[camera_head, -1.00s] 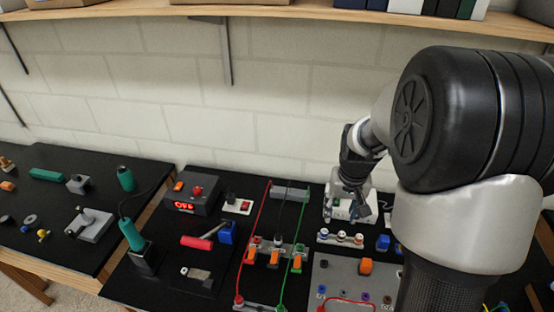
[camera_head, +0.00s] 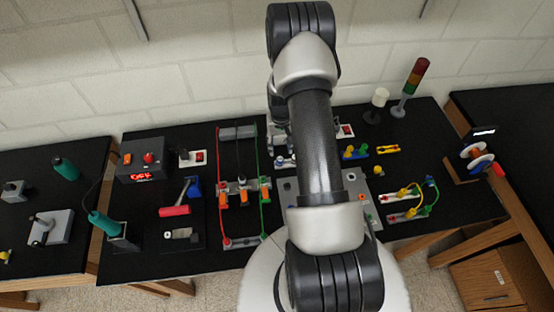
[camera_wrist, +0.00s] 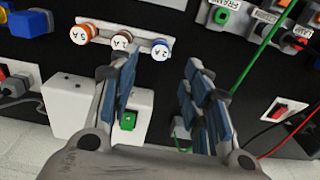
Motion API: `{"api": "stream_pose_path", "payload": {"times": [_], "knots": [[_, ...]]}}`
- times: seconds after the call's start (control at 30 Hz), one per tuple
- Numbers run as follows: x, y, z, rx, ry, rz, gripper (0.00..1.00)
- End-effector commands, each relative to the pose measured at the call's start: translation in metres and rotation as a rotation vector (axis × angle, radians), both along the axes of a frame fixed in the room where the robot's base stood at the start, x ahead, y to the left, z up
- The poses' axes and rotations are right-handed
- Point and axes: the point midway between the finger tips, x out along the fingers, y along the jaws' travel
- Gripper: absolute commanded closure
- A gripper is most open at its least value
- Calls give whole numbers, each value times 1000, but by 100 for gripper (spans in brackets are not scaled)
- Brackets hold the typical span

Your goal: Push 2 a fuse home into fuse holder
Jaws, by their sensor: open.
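In the wrist view a pale fuse holder strip (camera_wrist: 140,38) carries three round caps in a row. The orange-rimmed cap (camera_wrist: 84,33) reads 5 A. The middle brown-rimmed cap (camera_wrist: 121,40) and the blue-rimmed cap (camera_wrist: 160,50) each appear to read 2 A. My gripper (camera_wrist: 163,68) is open and empty, its blue-padded fingers spread below the strip's right end. The left finger overlaps the view just under the middle cap; I see no clear contact. How deep each fuse sits cannot be told. In the head view my arm hides most of the strip (camera_head: 284,162).
A white box with a green switch (camera_wrist: 128,121) lies behind the left finger. A green wire (camera_wrist: 262,50) and labelled terminals (camera_wrist: 222,15) are to the right. A red rocker switch (camera_wrist: 280,112) is farther right. In the head view a signal tower (camera_head: 412,80) stands at the back right.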

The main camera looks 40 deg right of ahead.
Motion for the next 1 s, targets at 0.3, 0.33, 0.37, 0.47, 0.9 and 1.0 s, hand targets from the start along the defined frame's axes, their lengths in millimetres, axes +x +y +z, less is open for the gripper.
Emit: {"api": "stream_pose_path", "payload": {"times": [0.3, 0.33, 0.37, 0.47, 0.9, 1.0], "knots": [[0, 0, -5, 0, 0, 0, 56], [0, 0, -7, 0, 0, 0, 56], [0, 0, -9, 0, 0, 0, 56], [0, 0, -19, 0, 0, 0, 56], [0, 0, -82, 0, 0, 0, 56], [0, 0, -88, 0, 0, 1, 56]]}}
